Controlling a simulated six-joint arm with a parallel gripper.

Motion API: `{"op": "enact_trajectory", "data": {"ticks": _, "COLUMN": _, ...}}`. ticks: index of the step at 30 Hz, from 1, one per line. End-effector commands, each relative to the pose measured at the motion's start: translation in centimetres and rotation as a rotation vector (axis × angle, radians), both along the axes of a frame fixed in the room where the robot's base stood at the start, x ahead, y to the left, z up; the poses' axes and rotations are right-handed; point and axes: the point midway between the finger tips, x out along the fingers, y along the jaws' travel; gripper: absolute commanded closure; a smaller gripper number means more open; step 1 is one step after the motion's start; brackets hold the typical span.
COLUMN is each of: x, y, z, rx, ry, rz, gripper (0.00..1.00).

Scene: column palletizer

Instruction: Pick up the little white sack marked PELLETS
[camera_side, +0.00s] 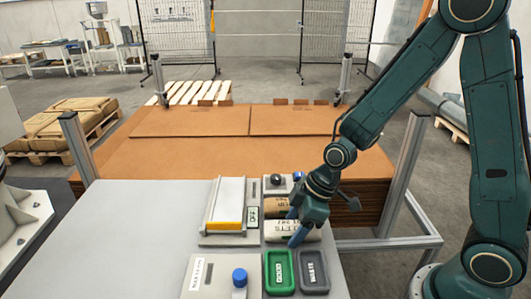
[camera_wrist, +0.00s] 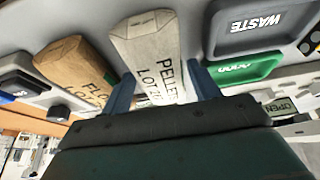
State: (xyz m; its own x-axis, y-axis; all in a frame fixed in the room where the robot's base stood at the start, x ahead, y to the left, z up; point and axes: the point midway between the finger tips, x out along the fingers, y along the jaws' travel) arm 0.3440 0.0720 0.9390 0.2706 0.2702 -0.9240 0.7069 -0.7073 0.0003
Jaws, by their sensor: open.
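The little white sack (camera_wrist: 150,52) lies on the grey table, its PELLETS lettering readable in the wrist view. In the side view the white sack (camera_side: 277,232) is partly hidden by my gripper (camera_side: 295,228). In the wrist view my gripper (camera_wrist: 163,82) is open, with one blue finger on each side of the sack's near part. I cannot tell whether the fingers touch it. A brown sack (camera_wrist: 75,68) with partly hidden lettering lies beside it, on the left in the wrist view and just behind it in the side view (camera_side: 274,206).
A green tray (camera_side: 279,290) and a dark WASTE tray (camera_side: 313,290) sit in front of the white sack. A white device with a yellow strip (camera_side: 225,225) stands to its left. A box with a blue knob (camera_side: 239,276) is at front left. The table's left part is clear.

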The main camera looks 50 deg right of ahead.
Motion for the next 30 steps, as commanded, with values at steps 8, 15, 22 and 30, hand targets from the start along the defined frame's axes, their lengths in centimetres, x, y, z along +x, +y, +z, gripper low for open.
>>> {"op": "enact_trajectory", "data": {"ticks": 8, "x": 0.0, "y": 0.0, "z": 0.0, "rx": 0.0, "ry": 0.0, "rz": 0.0, "gripper": 0.41}}
{"op": "enact_trajectory", "data": {"ticks": 15, "x": 0.0, "y": 0.0, "z": 0.0, "rx": 0.0, "ry": -0.001, "rz": 0.0, "gripper": 0.78}}
{"op": "enact_trajectory", "data": {"ticks": 22, "x": 0.0, "y": 0.0, "z": 0.1, "rx": 0.001, "ry": -0.002, "rz": 0.0, "gripper": 0.78}}
{"op": "enact_trajectory", "data": {"ticks": 30, "x": 0.1, "y": 0.0, "z": 1.1, "rx": 0.001, "ry": -0.004, "rz": 0.0, "gripper": 0.78}}
